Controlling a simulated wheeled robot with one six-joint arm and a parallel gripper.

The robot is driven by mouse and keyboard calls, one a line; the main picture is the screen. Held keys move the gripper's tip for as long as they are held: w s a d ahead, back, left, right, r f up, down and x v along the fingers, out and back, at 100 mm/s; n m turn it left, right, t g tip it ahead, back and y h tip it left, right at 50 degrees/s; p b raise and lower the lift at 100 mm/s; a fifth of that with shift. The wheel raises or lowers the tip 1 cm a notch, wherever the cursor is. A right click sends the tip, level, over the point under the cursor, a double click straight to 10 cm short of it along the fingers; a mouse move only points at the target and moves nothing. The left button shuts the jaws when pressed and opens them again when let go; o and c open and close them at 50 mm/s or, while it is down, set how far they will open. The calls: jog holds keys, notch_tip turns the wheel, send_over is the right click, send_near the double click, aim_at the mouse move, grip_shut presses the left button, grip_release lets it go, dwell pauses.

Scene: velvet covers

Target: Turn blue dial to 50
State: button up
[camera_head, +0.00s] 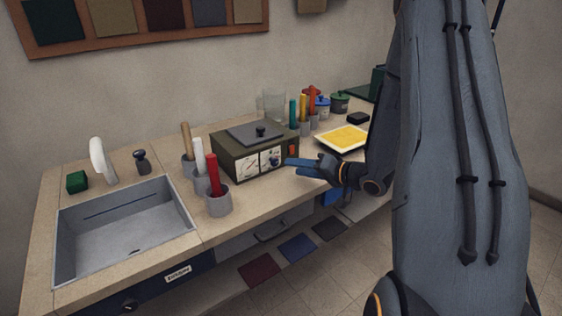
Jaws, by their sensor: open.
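An olive metal box (225,159) with a dark lid and knob stands on the counter. Its front has two white dial faces, a left one (248,165) and a right one (271,159), with small pointers. I cannot make out which dial is blue, nor read their numbers. A small red part shows at the box's right front edge. My gripper (293,166) is open and empty, just right of the box front, its fingers pointing left towards the right dial. I cannot tell whether it touches the box.
Grey cups with a red rod (213,175), a white one and a wooden one stand left of the box, beside the sink (124,233). Coloured rods stand in cups behind it. A yellow-topped tray (345,138) lies right. Counter space before the box is clear.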

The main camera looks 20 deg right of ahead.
aim_at(276, 163)
jog(key=shift+s+r+y, duration=0.25)
jog(key=shift+s+y, duration=0.15)
jog(key=shift+y, duration=0.2)
jog(key=shift+w+a, duration=0.2)
jog(key=shift+a, duration=0.05)
jog(key=p+x, duration=0.1)
jog(key=x, duration=0.6)
jog(key=shift+w+p, duration=0.1)
jog(key=shift+p, duration=0.3)
jog(key=c, duration=1.1)
jog(key=shift+o, duration=0.2)
